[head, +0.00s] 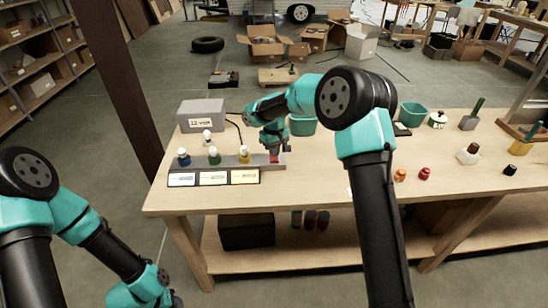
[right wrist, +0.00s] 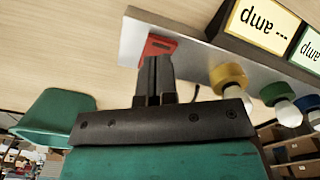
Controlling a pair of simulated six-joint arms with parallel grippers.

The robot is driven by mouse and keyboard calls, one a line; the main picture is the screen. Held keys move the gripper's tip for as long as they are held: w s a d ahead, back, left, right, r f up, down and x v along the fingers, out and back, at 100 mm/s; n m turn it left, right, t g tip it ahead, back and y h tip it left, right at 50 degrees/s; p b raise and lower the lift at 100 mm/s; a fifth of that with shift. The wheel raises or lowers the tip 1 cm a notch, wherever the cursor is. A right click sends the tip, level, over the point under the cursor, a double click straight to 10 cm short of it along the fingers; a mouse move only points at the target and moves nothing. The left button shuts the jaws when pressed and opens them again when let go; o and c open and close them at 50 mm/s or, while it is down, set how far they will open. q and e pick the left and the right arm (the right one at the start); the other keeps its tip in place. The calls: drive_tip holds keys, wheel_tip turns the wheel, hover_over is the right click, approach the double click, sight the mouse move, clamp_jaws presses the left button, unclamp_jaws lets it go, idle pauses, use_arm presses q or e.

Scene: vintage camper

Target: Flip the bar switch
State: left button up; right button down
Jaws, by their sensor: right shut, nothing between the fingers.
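The bar switch is a grey metal bar (head: 225,161) on the wooden table, with a red switch (right wrist: 157,46) at its right end in the head view. The red part also shows in the head view (head: 277,159), just below my fingers. My right gripper (head: 275,149) is shut and empty, pointing down at that end. In the right wrist view its fingertips (right wrist: 155,62) overlap the edge of the red switch; I cannot tell whether they touch it. My left arm is low at the left, off the table, and its fingers are out of frame.
Bulbs in blue, green and yellow sockets (head: 243,154) stand on the bar, with label displays (head: 213,178) in front. A grey 12-volt box (head: 202,114) sits behind. A green bin (head: 302,125) is behind my right gripper. Small red and orange parts (head: 424,173) lie right.

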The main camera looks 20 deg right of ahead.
sight(274, 160)
drive_tip(key=shift+f, duration=1.35)
idle(1.3)
drive_tip(key=shift+r, duration=3.55)
